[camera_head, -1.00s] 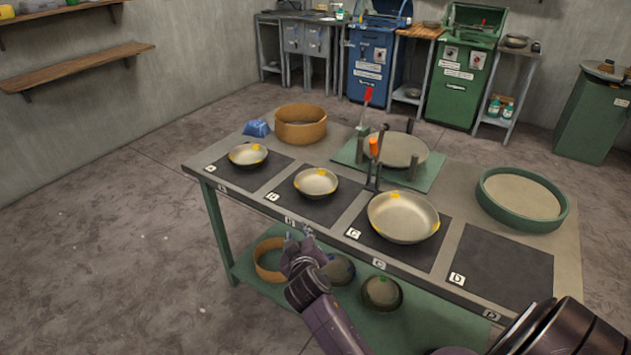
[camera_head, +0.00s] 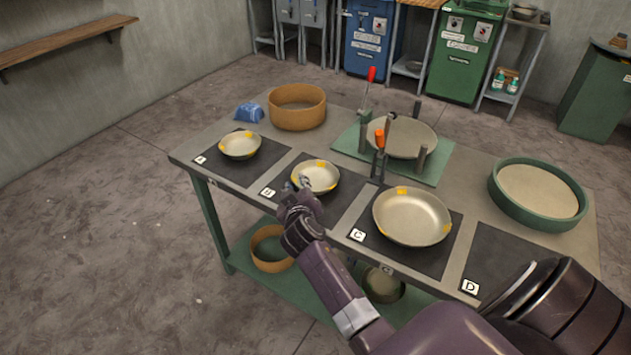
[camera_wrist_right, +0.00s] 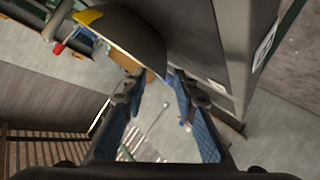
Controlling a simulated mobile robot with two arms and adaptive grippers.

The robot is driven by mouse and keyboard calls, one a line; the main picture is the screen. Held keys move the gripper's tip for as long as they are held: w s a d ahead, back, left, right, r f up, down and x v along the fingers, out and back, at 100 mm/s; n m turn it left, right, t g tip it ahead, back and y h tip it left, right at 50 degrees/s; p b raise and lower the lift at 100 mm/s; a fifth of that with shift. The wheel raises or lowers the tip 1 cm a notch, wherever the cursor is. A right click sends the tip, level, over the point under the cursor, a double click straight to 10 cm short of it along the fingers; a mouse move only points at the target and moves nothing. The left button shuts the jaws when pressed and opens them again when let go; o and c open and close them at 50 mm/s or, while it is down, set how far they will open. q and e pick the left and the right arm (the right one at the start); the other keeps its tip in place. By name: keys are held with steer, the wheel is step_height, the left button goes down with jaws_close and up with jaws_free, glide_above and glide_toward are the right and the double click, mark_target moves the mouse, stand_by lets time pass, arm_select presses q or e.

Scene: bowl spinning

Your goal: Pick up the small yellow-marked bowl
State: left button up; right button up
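Three shallow metal bowls with yellow marks stand on dark mats: one on mat A (camera_head: 240,146), one on mat B (camera_head: 318,175), and a larger one on mat C (camera_head: 412,216). My right gripper (camera_head: 302,183) is at the near left rim of the bowl on mat B, its fingertips overlapping that rim in the head view. In the right wrist view the gripper (camera_wrist_right: 157,86) is open, with blue-padded fingers apart. A dark bowl side with a yellow patch (camera_wrist_right: 125,35) is just beyond the fingertips; I cannot tell whether they touch. My left gripper is out of view.
The table (camera_head: 468,240) also holds a tan ring (camera_head: 297,117), a blue bag (camera_head: 249,113), a clamp fixture with a disc (camera_head: 403,137) and a green-rimmed round tray (camera_head: 538,213). Mat D (camera_head: 510,264) is empty. A lower shelf (camera_head: 238,262) holds another ring and bowl.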

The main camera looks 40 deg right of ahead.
mark_target(295, 177)
steer(key=x, duration=0.3)
steer(key=shift+w+f, duration=0.1)
steer(key=shift+w, duration=0.05)
steer(key=shift+d, duration=0.1)
steer(key=c, duration=0.5)
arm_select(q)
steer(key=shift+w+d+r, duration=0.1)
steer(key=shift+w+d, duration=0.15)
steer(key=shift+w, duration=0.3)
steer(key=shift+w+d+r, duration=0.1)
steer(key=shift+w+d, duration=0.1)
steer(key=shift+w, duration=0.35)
arm_select(e)
jaws_close()
